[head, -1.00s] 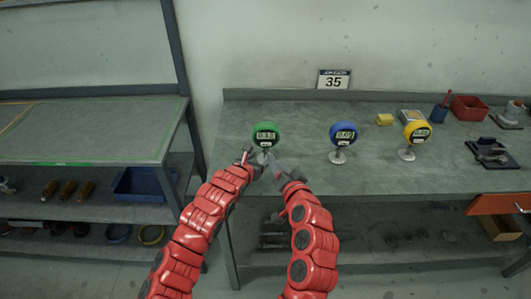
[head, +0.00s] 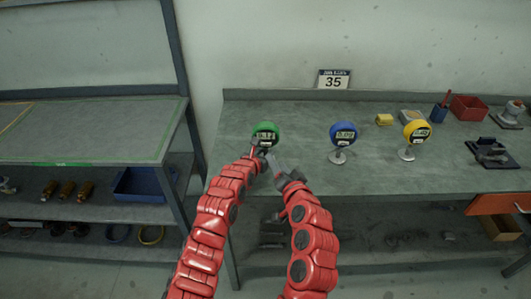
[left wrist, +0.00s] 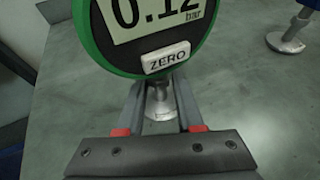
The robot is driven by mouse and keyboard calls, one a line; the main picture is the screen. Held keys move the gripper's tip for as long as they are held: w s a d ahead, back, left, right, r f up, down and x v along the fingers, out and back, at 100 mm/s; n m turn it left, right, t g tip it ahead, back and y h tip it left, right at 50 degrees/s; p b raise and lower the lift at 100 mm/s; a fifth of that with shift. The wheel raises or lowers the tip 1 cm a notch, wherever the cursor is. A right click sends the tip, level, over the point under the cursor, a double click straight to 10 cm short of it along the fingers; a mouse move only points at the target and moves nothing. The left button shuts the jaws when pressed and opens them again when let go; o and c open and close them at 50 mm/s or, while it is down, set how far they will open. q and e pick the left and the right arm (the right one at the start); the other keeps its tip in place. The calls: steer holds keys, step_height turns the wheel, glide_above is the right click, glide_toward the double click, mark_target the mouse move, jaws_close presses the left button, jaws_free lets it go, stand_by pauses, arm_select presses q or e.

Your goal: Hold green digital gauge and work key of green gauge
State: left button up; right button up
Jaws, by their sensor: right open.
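The green digital gauge (head: 265,134) stands upright on the bench at its left end. In the left wrist view its green-rimmed dial (left wrist: 155,35) fills the top, reading 0.12 bar, with a light key marked ZERO (left wrist: 166,57) low on its face. My left gripper (head: 258,153) is just below the dial. In the left wrist view its two fingers (left wrist: 158,105) lie on either side of the gauge's stem; whether they press on it I cannot tell.
A blue gauge (head: 343,134) and a yellow gauge (head: 416,132) stand to the right on the grey bench (head: 300,112). A shelf unit (head: 80,134) stands left.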

arm_select(q)
jaws_close()
stand_by(0.8)
arm_select(e)
jaws_close()
stand_by(0.3)
stand_by(1.4)
